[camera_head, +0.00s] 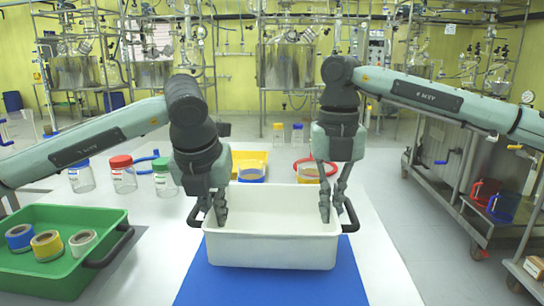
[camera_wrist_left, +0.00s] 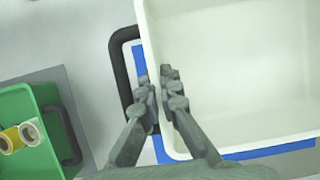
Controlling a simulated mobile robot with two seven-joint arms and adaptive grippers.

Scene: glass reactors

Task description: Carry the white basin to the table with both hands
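The white basin (camera_head: 270,250) is upright and empty, with a black handle at each end. My left gripper (camera_head: 213,208) is at its left end, one finger inside and one outside. In the left wrist view my left gripper (camera_wrist_left: 156,82) is closed close about the left wall of the basin (camera_wrist_left: 235,70), beside the black handle (camera_wrist_left: 119,75). My right gripper (camera_head: 332,205) is at the right end wall, one finger inside and the other by the right handle, close together about the wall. The blue mat (camera_head: 270,288) lies under the basin on the white table (camera_head: 385,260).
A green crate (camera_head: 50,280) with several tape rolls stands at the left. Jars with blue, red and green lids (camera_head: 122,178) stand behind my left arm. A yellow tray (camera_head: 252,158) and a red ring (camera_head: 300,165) lie behind the basin. A metal cart (camera_head: 440,190) stands at the right.

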